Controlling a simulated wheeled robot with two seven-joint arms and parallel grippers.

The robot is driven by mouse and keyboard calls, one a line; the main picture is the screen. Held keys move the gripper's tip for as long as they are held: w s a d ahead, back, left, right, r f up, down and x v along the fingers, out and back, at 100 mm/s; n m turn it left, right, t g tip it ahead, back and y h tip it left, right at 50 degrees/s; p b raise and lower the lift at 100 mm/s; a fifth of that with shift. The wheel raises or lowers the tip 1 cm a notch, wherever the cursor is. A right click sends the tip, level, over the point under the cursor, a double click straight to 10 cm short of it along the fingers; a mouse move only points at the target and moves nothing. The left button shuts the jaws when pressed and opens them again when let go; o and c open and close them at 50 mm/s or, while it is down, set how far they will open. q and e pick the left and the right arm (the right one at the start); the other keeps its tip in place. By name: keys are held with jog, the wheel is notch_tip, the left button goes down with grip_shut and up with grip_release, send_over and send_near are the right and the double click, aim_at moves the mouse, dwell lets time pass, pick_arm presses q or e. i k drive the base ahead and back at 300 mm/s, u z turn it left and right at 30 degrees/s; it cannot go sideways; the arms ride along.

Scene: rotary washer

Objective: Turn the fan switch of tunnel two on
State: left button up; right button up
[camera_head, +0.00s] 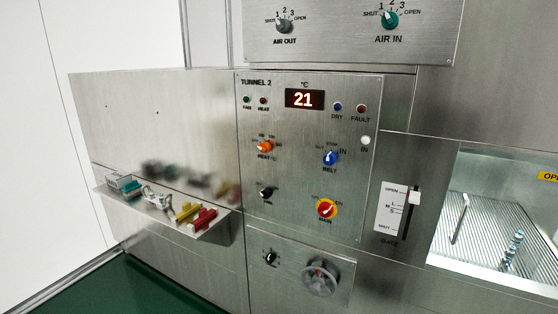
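The Tunnel 2 panel (350,110) is a steel plate in the middle of the head view. A small black knob (266,193) sits at its lower left; the label below it is too small to read surely, but looks like FAN. A small dark green lamp (247,99) labelled FAN is at the upper left and does not look lit. Neither of my grippers is in view.
The panel also has an orange HEAT knob (265,147), a blue BELT knob (330,158) and a red-yellow MAIN knob (326,209). A steel shelf (215,232) with small coloured parts juts out at left. A handwheel (320,279) is below.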

aim_at(266, 193)
jog(key=z, duration=0.25)
jog(key=i, duration=0.7)
jog(key=z, duration=0.6)
